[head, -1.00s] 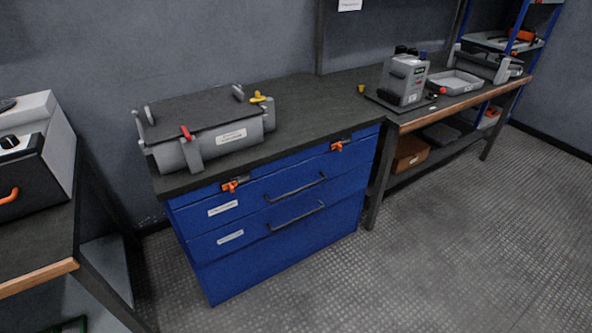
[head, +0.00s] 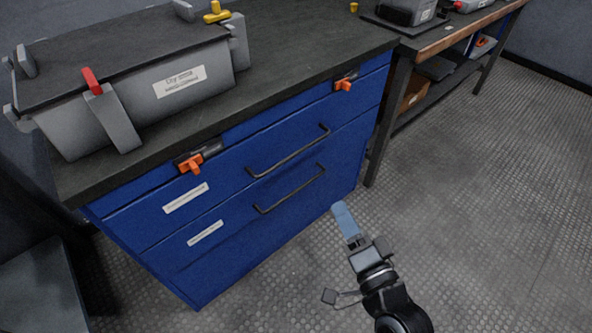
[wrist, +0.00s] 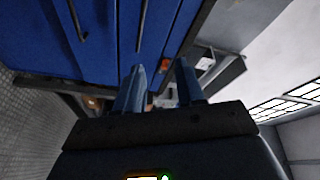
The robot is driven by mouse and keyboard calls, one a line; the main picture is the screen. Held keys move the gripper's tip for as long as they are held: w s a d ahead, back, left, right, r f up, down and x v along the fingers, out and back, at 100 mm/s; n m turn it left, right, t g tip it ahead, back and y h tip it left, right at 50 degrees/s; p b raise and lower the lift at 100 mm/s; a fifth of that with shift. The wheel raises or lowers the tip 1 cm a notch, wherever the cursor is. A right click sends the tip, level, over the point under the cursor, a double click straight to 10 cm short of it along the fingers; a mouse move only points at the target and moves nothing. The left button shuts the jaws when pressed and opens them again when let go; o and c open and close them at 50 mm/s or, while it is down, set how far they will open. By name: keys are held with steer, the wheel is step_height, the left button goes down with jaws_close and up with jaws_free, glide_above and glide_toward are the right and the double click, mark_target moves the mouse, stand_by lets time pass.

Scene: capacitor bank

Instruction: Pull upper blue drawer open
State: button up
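The blue upper drawer (head: 225,177) sits just under the dark worktop and is flush with the cabinet. Its dark bar handle (head: 288,152) runs along its front. Two orange latches, one at the left (head: 191,163) and one at the right (head: 345,84), sit at the top edge. My gripper (head: 341,212) is in front of the cabinet, right of and below the handles, apart from them and empty. In the wrist view its two blue fingers (wrist: 160,72) stand apart, with the blue drawer fronts beyond and an orange latch (wrist: 165,65) between them.
A lower blue drawer (head: 235,222) with its own handle (head: 290,188) is shut below. A grey case (head: 130,80) with a red clip stands on the worktop (head: 290,50). A workbench (head: 460,38) is at the right. The floor (head: 480,210) before the cabinet is clear.

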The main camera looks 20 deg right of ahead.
mark_target(296, 152)
steer(key=w+f+m+b, duration=0.1)
steer(key=w+m+b, duration=0.1)
steer(key=w, duration=0.5)
steer(key=w+f+m+b, duration=0.1)
steer(key=w+m+b, duration=0.1)
steer(key=w, duration=0.6)
steer(key=w+a+f+m+t+h+b, duration=0.1)
steer(key=w+m+b, duration=0.1)
steer(key=w, duration=0.5)
steer(key=shift+w+b, duration=0.15)
steer(key=shift+b, duration=0.2)
jaws_close()
